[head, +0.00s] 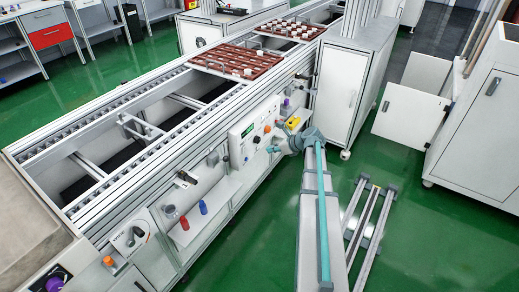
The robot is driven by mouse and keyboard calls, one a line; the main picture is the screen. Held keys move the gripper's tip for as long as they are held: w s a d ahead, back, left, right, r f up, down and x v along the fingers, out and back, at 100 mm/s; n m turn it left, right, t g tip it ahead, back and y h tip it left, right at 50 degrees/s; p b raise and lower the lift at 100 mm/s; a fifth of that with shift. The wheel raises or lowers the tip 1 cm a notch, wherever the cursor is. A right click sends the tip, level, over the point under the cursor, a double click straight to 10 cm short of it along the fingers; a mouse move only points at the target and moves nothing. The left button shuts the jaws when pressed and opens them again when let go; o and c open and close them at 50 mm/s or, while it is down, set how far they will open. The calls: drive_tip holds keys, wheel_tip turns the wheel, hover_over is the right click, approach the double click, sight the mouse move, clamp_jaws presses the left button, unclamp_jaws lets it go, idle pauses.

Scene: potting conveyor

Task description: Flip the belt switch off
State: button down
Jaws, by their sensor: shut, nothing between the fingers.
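A white control panel (240,146) is mounted on the near side of the conveyor, with a small display and several small knobs and buttons. Which of these is the belt switch is too small to tell. My gripper (271,149) is shut and empty, close to the panel's lower right part. I cannot tell whether it touches the panel. My arm hides part of the conveyor side there. The conveyor (95,165) runs from lower left to upper right.
Red-brown trays (238,61) with small white pots sit on the conveyor. Red and blue bottles (203,207) stand on a low shelf. A white cabinet (343,90) stands beyond my arm. Green floor at lower right is partly clear.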

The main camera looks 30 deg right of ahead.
approach(245, 150)
wheel_tip(245, 150, down, 4)
drive_tip(key=w, duration=0.1)
drive_tip(key=shift+w+a+r, duration=0.15)
drive_tip(key=shift+w+a, duration=0.45)
drive_tip(key=shift+w, duration=0.2)
drive_tip(key=shift+w+a+r, duration=0.15)
drive_tip(key=shift+w+a, duration=0.45)
drive_tip(key=shift+w, duration=0.2)
